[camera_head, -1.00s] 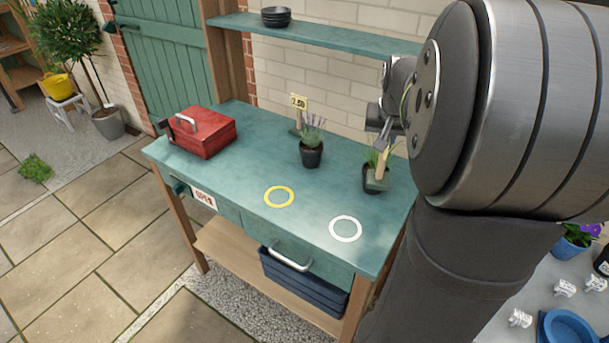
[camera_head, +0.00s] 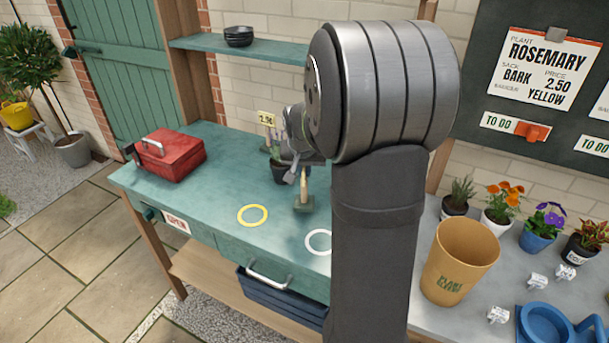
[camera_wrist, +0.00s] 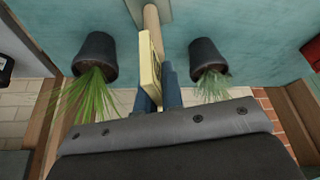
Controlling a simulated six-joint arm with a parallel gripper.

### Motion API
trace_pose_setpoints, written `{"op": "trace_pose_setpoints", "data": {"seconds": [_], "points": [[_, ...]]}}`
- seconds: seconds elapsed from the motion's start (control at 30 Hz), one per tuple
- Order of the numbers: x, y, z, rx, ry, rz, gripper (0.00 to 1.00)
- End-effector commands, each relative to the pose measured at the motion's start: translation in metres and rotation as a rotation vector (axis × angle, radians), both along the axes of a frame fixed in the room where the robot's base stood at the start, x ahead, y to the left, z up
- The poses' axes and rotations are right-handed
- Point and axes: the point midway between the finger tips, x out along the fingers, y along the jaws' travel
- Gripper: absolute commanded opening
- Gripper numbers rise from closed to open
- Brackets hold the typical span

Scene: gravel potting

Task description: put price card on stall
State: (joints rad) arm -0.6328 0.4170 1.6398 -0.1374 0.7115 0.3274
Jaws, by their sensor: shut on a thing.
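My gripper (camera_head: 297,172) is shut on a price card, over the potting bench (camera_head: 205,215). The card's post (camera_head: 307,186) and green base (camera_head: 304,203) show below the fingers. In the wrist view the pale yellow card (camera_wrist: 150,68) sits by the fingers (camera_wrist: 172,85), with its post (camera_wrist: 151,17) running to the base. I cannot tell whether the base touches the bench. Another card reading 2.50 (camera_head: 266,119) stands behind a lavender pot (camera_head: 279,173), partly hidden by my gripper. In the wrist view, a grassy potted plant (camera_wrist: 95,55) and another pot (camera_wrist: 207,55) flank the card.
A red toolbox (camera_head: 170,157) is at the bench's left. A yellow ring (camera_head: 252,215) and a white ring (camera_head: 317,242) mark its front. A shelf (camera_head: 275,53) with dark bowls hangs behind. A side table at right holds a tan bin (camera_head: 458,262) and several potted flowers.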

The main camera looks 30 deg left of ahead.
Motion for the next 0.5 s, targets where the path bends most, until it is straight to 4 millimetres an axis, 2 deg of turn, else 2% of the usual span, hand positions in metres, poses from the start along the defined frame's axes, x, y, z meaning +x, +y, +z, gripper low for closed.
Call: {"op": "trace_pose_setpoints", "data": {"seconds": [0.03,0.13,0.5], "points": [[0.000,-0.001,-0.009,-0.002,0.003,0.000,0.00],[0.000,-0.001,-0.021,-0.002,0.001,0.001,0.00],[0.000,-0.001,-0.025,0.000,0.000,0.000,0.00]]}}
